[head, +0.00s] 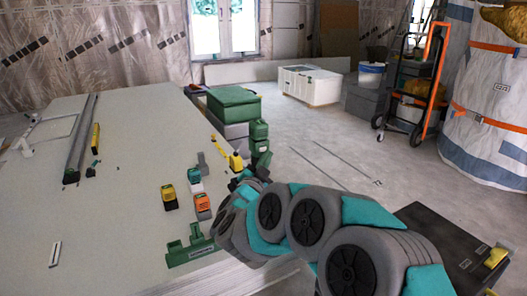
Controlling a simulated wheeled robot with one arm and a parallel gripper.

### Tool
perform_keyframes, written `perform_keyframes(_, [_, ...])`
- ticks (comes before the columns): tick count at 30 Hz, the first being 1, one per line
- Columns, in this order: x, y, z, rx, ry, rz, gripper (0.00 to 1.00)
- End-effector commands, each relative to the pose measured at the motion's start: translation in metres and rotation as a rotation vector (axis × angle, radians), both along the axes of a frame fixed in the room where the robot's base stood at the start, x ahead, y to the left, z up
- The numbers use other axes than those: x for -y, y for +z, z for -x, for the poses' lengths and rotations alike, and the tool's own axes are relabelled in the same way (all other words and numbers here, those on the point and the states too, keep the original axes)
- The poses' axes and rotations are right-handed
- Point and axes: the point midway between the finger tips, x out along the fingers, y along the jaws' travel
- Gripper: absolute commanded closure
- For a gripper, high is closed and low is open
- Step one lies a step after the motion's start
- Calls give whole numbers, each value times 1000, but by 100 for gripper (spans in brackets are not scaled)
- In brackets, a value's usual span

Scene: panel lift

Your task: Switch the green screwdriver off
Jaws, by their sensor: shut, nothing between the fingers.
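A green upright tool-like thing (259,130), which may be the green screwdriver, stands just beyond the end of my arm, at the far right edge of the white panel table. Its lower part is partly hidden and any switch is too small to make out. My gripper (243,181) is a small dark shape at the arm's end, shut and empty, near a yellow tool (236,162). My arm links hide part of it. I cannot tell whether it touches anything.
The white panel (110,205) bears yellow (168,194), teal (194,177) and orange (202,204) tools, and a green holder (191,248) at its front edge. Long grey rails (82,140) lie at left. Green cases (234,103) stand behind. Open floor lies to the right.

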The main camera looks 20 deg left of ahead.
Motion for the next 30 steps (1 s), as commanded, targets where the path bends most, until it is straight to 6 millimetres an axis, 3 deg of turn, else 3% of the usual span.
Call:
perform_keyframes(21, [42, 0, 36, 0, -1, 0, 100])
perform_keyframes(30, [46, -1, 39, -1, 0, 1, 100])
